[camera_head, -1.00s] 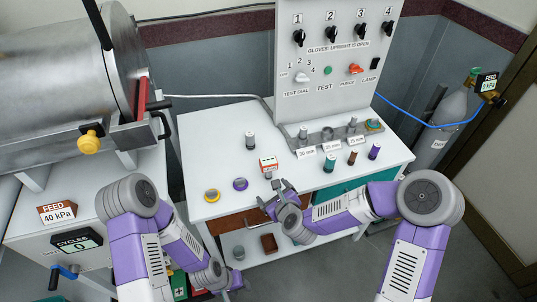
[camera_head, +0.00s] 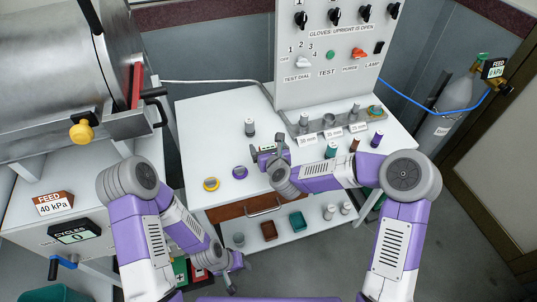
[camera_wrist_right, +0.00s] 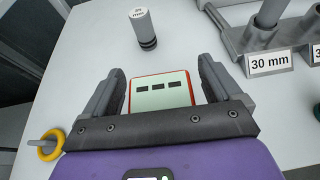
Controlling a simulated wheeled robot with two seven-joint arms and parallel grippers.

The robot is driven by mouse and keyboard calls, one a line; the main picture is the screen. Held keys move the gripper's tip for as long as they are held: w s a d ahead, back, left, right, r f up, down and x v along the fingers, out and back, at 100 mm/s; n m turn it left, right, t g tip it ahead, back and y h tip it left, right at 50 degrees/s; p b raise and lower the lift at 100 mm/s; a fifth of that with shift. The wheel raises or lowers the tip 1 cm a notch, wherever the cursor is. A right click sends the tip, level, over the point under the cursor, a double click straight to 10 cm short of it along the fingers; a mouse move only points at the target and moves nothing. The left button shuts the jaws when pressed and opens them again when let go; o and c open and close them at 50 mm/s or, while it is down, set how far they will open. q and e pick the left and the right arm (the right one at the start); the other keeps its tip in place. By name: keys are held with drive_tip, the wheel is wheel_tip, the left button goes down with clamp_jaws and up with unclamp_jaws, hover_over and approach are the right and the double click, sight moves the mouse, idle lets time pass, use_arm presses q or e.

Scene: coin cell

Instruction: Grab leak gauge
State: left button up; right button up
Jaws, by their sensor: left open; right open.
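The leak gauge (camera_wrist_right: 160,97) is a small box with a red rim and a pale display showing three dark dashes. It sits on the white table, and in the right wrist view it lies between the two fingers of my right gripper (camera_wrist_right: 158,85). The fingers are apart, with a gap visible on the right side. In the head view my right gripper (camera_head: 269,151) is over the gauge and mostly hides it. My left gripper (camera_head: 236,271) is low, beside the table's lower shelf, away from the gauge, open and empty.
A grey cylinder (camera_head: 249,127) stands behind the gauge. A labelled rack (camera_head: 330,124) and several coloured cylinders are to the right, below the control panel (camera_head: 330,50). The table's back left is clear.

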drive_tip(key=shift+w, duration=0.1)
drive_tip(key=c, duration=1.1)
